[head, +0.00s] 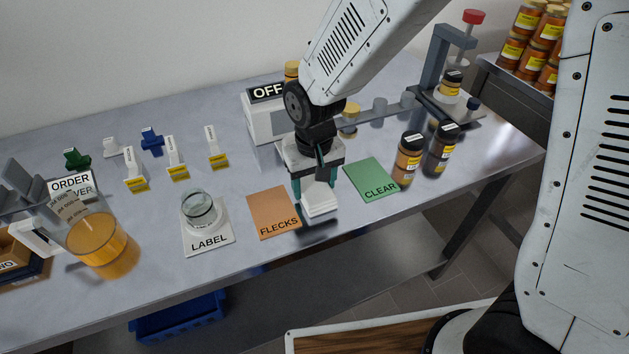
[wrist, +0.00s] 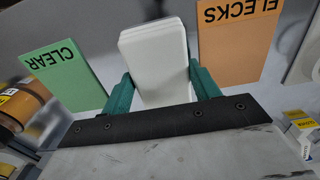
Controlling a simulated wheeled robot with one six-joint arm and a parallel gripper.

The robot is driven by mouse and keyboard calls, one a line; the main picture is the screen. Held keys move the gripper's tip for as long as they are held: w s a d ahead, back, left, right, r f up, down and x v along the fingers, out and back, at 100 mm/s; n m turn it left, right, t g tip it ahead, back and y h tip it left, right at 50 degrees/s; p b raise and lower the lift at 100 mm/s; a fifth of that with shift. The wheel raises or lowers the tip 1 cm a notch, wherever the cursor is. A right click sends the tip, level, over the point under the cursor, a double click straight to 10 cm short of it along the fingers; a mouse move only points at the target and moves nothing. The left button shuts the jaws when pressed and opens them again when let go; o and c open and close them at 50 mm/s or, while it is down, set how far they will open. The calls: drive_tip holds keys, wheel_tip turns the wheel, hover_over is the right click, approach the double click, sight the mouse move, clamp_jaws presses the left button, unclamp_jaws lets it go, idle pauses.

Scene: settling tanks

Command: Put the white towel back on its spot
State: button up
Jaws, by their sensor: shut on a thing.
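The white towel (head: 319,199) is a folded white block. My gripper (head: 315,184) is shut on it, between the green CLEAR mat (head: 371,179) and the orange FLECKS mat (head: 273,213). A dark shadow shows below the towel in the head view; I cannot tell for sure whether it touches the table. In the wrist view the towel (wrist: 154,55) sits between the two teal fingers of my gripper (wrist: 160,88). The towel's marked spot cannot be made out.
A glass jar (head: 200,210) stands on the white LABEL mat (head: 209,243). Two dark-lidded jars (head: 409,158) stand right of CLEAR. An amber-filled beaker (head: 97,242) is at the left. The OFF box (head: 264,118) is behind my gripper. Bare table lies along the front edge.

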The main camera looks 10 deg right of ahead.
sight(314, 186)
drive_tip(key=o, duration=1.2)
wheel_tip(314, 186, up, 12)
drive_tip(key=s+d+r+m, duration=0.1)
drive_tip(key=s+d+r, duration=0.3)
drive_tip(key=d, duration=0.2)
drive_tip(key=s+d+r+m, duration=0.1)
drive_tip(key=s+d+r, duration=0.2)
drive_tip(key=d, duration=0.4)
drive_tip(key=s+d, duration=0.4)
drive_tip(key=s, duration=0.2)
drive_tip(key=s+d+r+m+t, duration=0.1)
drive_tip(key=s+d, duration=0.2)
drive_tip(key=s, duration=0.3)
drive_tip(key=shift+s+d+r, duration=0.15)
drive_tip(key=shift+d+r, duration=0.15)
drive_tip(key=shift+d, duration=0.05)
